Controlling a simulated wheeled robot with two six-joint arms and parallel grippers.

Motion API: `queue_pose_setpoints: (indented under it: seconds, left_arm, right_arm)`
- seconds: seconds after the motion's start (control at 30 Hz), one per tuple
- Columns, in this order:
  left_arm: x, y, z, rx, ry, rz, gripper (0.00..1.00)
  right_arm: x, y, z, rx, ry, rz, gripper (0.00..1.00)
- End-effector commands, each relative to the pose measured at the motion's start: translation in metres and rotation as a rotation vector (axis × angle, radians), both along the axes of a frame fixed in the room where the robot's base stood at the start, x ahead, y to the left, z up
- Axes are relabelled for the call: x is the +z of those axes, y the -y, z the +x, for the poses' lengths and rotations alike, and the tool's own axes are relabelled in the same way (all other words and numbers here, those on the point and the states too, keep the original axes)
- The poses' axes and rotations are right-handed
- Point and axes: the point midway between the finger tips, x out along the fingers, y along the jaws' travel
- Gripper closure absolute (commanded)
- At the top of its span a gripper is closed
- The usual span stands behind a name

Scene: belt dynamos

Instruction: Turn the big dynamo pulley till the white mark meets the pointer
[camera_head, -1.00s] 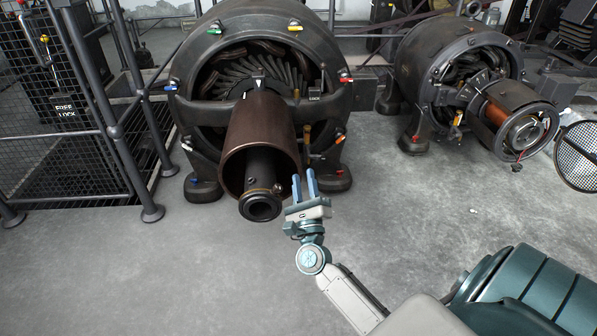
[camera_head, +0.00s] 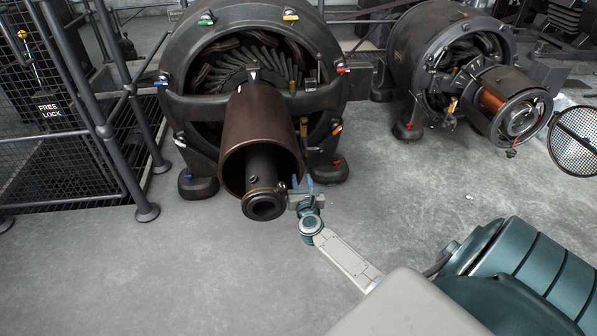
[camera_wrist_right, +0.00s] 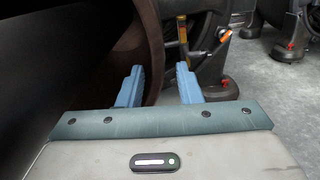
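The big dynamo (camera_head: 320,104) stands left of centre in the head view. Its brown pulley (camera_head: 262,130) points toward me, with a dark shaft and hub (camera_head: 262,203) at its front. A small white triangle (camera_head: 253,76) shows at the pulley's back edge; I cannot tell whether it is the mark or the pointer. My right gripper (camera_head: 304,182) is just right of the hub, low beside the pulley. In the right wrist view its blue fingers (camera_wrist_right: 160,88) are apart, with the brown rim (camera_wrist_right: 148,55) beyond them. I cannot tell whether they touch it. My left gripper is out of view.
A smaller dynamo (camera_head: 400,60) with a copper-coloured drum stands at the right, near a round mesh guard (camera_head: 575,140). A railing (camera_head: 105,131) and a mesh cage with a "FREE LOCK" lever (camera_head: 35,65) stand at the left. The grey floor in front is clear.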

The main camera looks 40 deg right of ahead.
Motion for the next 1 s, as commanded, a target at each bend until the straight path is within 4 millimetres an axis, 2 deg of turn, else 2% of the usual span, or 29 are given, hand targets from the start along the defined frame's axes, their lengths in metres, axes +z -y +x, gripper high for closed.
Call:
queue_pose_setpoints:
  seconds: [0.1,0.3,0.67,0.7,0.87,1.0]
  left_arm:
    - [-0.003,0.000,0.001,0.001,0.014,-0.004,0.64]
    - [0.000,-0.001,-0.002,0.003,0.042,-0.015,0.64]
    - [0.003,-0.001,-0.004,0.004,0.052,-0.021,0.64]
    - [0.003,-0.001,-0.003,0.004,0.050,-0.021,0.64]
    - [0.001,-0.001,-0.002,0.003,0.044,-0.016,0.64]
    - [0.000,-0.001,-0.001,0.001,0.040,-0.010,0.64]
  right_arm:
    - [-0.001,0.012,0.020,0.000,0.001,-0.002,0.68]
    - [-0.001,0.024,0.040,0.000,0.000,-0.001,0.68]
    - [0.000,0.028,0.046,0.001,0.000,-0.001,0.68]
    - [0.000,0.028,0.046,0.001,0.000,-0.001,0.70]
    - [0.000,0.028,0.046,0.001,0.000,-0.001,1.00]
    - [0.000,0.028,0.045,0.001,0.000,-0.001,1.00]
